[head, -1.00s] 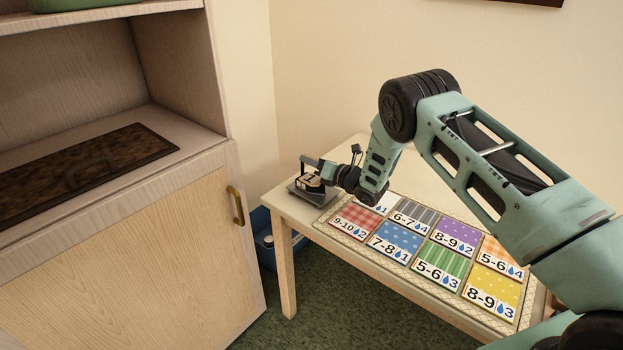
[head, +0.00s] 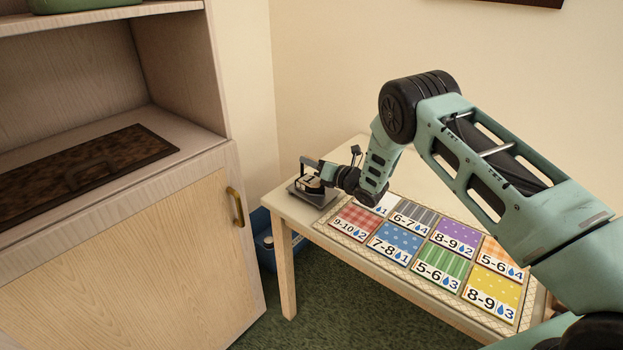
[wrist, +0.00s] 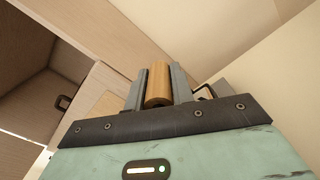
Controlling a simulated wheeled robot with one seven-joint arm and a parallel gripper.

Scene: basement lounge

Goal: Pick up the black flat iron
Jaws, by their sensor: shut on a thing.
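My gripper (head: 318,177) is at the far left corner of the table, pointing left. In the wrist view its two grey fingers (wrist: 158,72) are closed on either side of a round wooden handle (wrist: 158,88). I take this to be the handle of the black flat iron, whose body is mostly hidden. In the head view a small light-and-dark piece (head: 311,184) shows at my fingers, just above a dark grey flat plate (head: 322,199) on the table. I cannot tell whether the plate is the iron's base or a separate stand, or whether the iron is clear of the table.
A board of colourful numbered cards (head: 436,262) covers much of the pale table (head: 284,207). A wooden cabinet (head: 130,262) with a dark brown tray (head: 85,172) stands left. A blue bin (head: 266,257) sits on the floor between them. Walls close off the back.

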